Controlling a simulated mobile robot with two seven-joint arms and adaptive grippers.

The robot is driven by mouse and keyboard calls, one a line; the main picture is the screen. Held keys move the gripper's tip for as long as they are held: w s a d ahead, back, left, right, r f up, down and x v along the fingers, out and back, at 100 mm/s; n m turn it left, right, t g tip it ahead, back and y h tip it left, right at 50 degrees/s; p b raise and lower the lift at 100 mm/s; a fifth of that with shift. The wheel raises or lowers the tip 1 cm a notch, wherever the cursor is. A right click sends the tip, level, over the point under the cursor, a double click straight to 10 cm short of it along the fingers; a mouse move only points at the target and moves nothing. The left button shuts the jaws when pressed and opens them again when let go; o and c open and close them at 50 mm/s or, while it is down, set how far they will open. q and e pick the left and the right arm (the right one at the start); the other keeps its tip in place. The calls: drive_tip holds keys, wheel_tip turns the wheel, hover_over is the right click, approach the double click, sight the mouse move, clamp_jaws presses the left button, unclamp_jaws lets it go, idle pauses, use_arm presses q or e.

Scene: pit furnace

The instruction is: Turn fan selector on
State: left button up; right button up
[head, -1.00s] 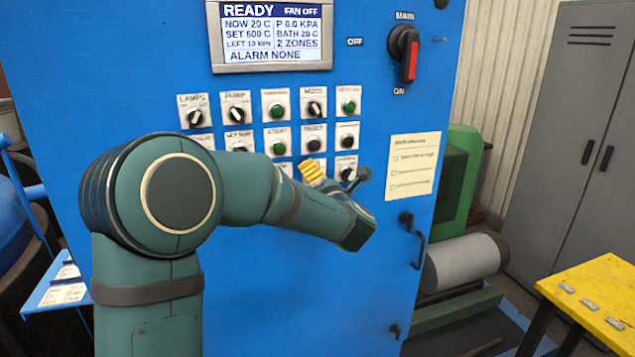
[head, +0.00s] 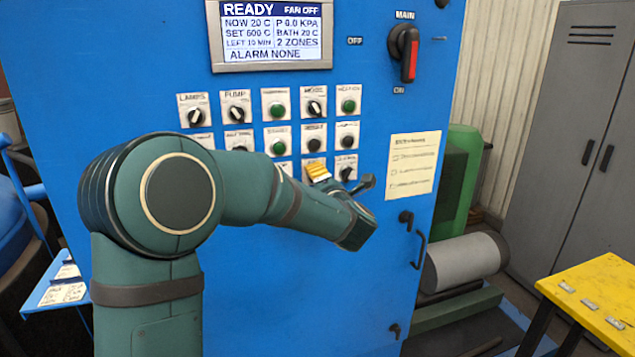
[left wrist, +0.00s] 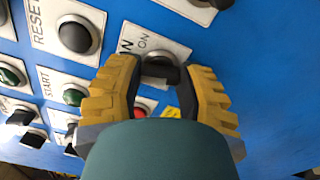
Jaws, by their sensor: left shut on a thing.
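The fan selector (left wrist: 160,73) is a black knob on a white label plate in the left wrist view. "ON" can be read on the plate, and the rest of its text is mostly covered. My left gripper (left wrist: 160,68) has its yellow ridged fingers on both sides of the knob, shut on it. In the head view the left gripper (head: 318,172) is at the lower right of the button rows, and its fingers hide this selector. The display (head: 271,34) reads READY and FAN OFF. My right gripper is not in view.
Another black selector (head: 346,173) is just right of my fingers. The red-handled main switch (head: 409,55) is higher right. A grey cabinet (head: 575,120) stands at right.

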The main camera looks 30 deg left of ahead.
use_arm(q)
drive_tip(key=shift+m+p, duration=1.35)
drive_tip(key=shift+m, duration=2.95)
drive_tip(key=o, duration=1.2)
drive_tip(key=v, duration=1.2)
drive_tip(key=shift+s, duration=0.1)
drive_tip(key=shift+m, duration=0.3)
